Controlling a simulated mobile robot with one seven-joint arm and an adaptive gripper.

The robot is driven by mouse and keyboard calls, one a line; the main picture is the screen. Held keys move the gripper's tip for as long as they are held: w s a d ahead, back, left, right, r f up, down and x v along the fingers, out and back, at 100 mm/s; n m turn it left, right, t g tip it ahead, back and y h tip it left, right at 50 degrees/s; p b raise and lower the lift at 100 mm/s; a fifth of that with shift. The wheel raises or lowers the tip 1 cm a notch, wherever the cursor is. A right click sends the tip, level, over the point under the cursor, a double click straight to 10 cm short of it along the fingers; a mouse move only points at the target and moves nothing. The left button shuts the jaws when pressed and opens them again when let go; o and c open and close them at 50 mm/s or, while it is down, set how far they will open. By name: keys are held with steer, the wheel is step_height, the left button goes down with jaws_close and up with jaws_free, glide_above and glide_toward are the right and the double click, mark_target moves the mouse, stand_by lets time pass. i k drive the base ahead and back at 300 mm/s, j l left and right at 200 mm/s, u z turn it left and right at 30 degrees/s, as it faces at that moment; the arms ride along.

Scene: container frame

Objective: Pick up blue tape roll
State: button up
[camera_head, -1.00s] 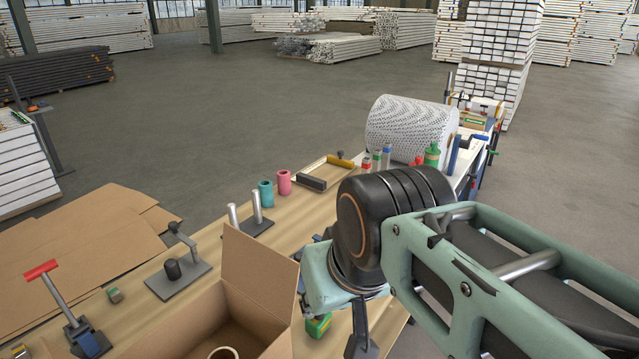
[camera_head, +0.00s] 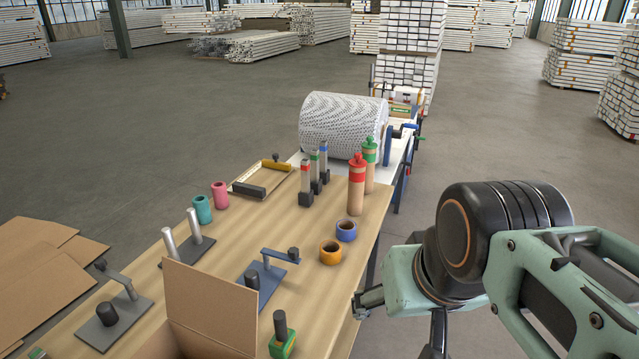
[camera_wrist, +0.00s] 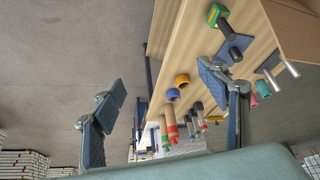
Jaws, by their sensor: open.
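The blue tape roll (camera_head: 346,230) lies flat on the wooden table near its right edge, just behind the orange tape roll (camera_head: 330,252). In the wrist view the blue tape roll (camera_wrist: 173,95) shows between my two fingers, well beyond them, beside the orange roll (camera_wrist: 182,80). My gripper (camera_wrist: 165,105) is open and empty, its blue-padded fingers spread wide. In the head view the arm is at the right, off the table's right edge; the fingers are mostly hidden there.
Red-capped (camera_head: 356,185) and green-capped (camera_head: 369,166) bottles stand just behind the blue roll. A blue-based tool (camera_head: 262,280) and a green-based tool (camera_head: 283,338) lie left and in front. An open cardboard box (camera_head: 212,305) is at the front.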

mark_target(345, 229)
steer(key=i+l+u, duration=0.15)
steer(key=u, duration=0.6)
steer(key=i+l+u, duration=0.25)
steer(key=l+u, duration=0.25)
steer(key=i+l+u, duration=0.15)
steer(key=l, duration=0.25)
steer(key=l+u, duration=0.1)
steer(key=l, duration=0.3)
steer(key=i+l, duration=0.1)
steer(key=l, duration=0.5)
steer(key=i+l+u, duration=0.1)
steer(key=l, duration=0.5)
steer(key=i+l, duration=0.15)
steer(key=l, duration=0.45)
steer(key=i+l+u, duration=0.1)
steer(key=l, duration=0.5)
steer(key=k+l, duration=0.1)
steer(key=l, duration=0.45)
steer(key=k+l, duration=0.1)
steer(key=l, duration=0.5)
